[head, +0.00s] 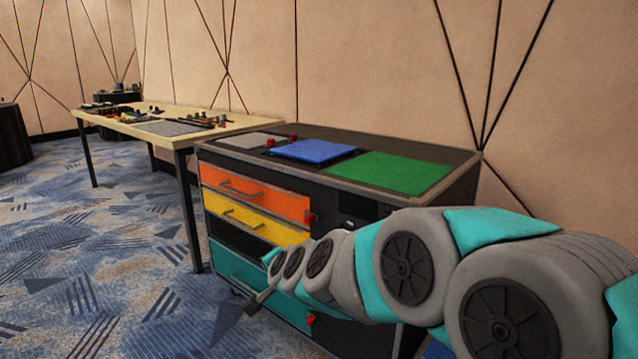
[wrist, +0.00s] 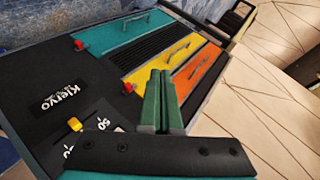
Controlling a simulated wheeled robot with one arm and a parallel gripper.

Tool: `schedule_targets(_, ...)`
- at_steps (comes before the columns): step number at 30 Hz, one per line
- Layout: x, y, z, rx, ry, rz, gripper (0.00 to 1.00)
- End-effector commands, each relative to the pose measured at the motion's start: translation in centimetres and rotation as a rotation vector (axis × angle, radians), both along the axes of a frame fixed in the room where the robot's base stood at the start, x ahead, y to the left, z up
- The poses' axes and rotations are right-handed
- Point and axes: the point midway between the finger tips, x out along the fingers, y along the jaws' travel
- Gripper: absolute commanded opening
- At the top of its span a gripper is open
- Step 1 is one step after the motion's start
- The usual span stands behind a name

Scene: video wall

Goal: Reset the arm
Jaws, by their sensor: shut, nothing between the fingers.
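My gripper (wrist: 160,76) shows in the wrist view, its two green fingers pressed together with nothing between them. It points toward the front of a dark cabinet (wrist: 85,65), near the yellow drawer (wrist: 155,58) and orange drawer (wrist: 196,73); I cannot tell the exact gap. In the head view my teal and grey arm reaches from the right edge across the cabinet (head: 365,205) front. The arm's far end is small there and its fingers are hard to make out. The arm hides part of the teal drawer (head: 238,266) and the cabinet's right side.
The orange drawer (head: 250,192) and yellow drawer (head: 243,222) look closed. Blue (head: 312,151) and green (head: 390,173) panels lie on the cabinet top. A wooden table (head: 110,119) with small items stands to the left. Carpet (head: 90,260) is clear at front left. A wall rises behind.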

Motion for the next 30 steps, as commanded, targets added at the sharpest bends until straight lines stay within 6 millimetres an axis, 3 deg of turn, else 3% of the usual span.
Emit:
schedule_targets(8,-12.2,-6.6,-2.6,-0.329,0.221,0.338,0.00)
schedule_targets(15,-25.2,-15.9,-5.6,-0.585,0.511,0.559,0.00)
schedule_targets(21,-34.8,-22.4,-6.4,-0.700,0.754,0.666,0.00)
schedule_targets(25,-38.6,-24.6,-6.3,-0.725,0.856,0.702,0.00)
schedule_targets(30,-40.2,-25.6,-6.2,-0.735,0.897,0.716,0.00)
